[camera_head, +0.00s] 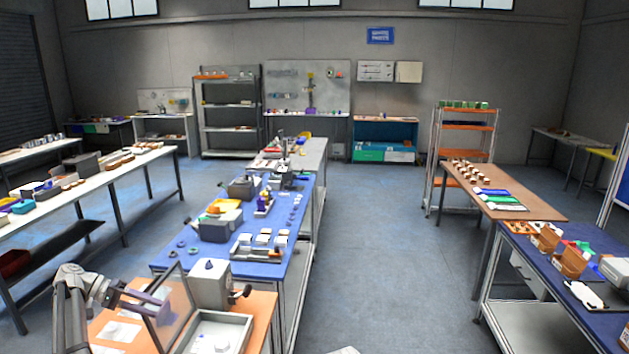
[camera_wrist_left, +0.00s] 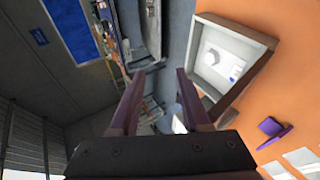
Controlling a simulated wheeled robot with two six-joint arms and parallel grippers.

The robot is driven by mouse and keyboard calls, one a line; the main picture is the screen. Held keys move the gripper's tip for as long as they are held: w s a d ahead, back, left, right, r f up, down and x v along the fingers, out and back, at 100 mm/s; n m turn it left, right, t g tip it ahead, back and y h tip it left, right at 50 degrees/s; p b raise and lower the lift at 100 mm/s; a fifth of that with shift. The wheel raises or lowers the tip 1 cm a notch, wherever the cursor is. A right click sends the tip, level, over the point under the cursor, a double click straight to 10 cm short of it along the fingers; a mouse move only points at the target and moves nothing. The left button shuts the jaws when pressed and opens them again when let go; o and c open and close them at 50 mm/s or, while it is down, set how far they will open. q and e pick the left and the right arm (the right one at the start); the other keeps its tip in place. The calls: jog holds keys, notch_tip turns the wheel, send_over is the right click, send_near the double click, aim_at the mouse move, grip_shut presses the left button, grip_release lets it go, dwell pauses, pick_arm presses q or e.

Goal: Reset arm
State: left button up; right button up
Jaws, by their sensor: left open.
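My left gripper (camera_head: 152,304) reaches in from the lower left over an orange-topped table (camera_head: 262,312). In the left wrist view its two dark purple fingers (camera_wrist_left: 160,90) are spread apart, with nothing held between them. A grey-walled tray (camera_head: 243,321) lies on the table with a small white item (camera_head: 221,343) in it; the tray also shows in the left wrist view (camera_wrist_left: 262,39). My right gripper is in neither view.
A framed clear panel (camera_head: 177,312) stands upright close to my left gripper. A grey-white device (camera_head: 209,286) stands behind the tray. A blue workbench (camera_head: 283,268) with several parts lies beyond. The floor (camera_head: 385,270) to the right is clear.

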pick_arm(q)
jog(key=s+d+f+m+g+y+b, duration=0.1)
jog(key=s+d+f+y+b, duration=0.2)
jog(key=d, duration=0.7)
jog(key=s+d+f+g, duration=0.2)
jog(key=d+f, duration=0.3)
jog(key=d, duration=0.4)
jog(key=s+d+f+m+g+y+b, duration=0.1)
jog(key=s+d+f+y+b, duration=0.3)
jog(key=d, duration=0.6)
jog(key=s+d+f+m+y+b, duration=0.1)
jog(key=s+d+f+y, duration=0.1)
jog(key=s+d+f, duration=0.2)
jog(key=s+d+f+m+t+y+b, duration=0.1)
jog(key=s+d+f+m+y+b, duration=0.1)
jog(key=s+d, duration=0.7)
jog(key=s+f+y, duration=0.1)
jog(key=s+f, duration=0.1)
jog(key=s, duration=0.1)
jog(key=shift+d+f+m, duration=0.25)
jog(key=shift+f+m, duration=0.05)
jog(key=shift+a, duration=0.1)
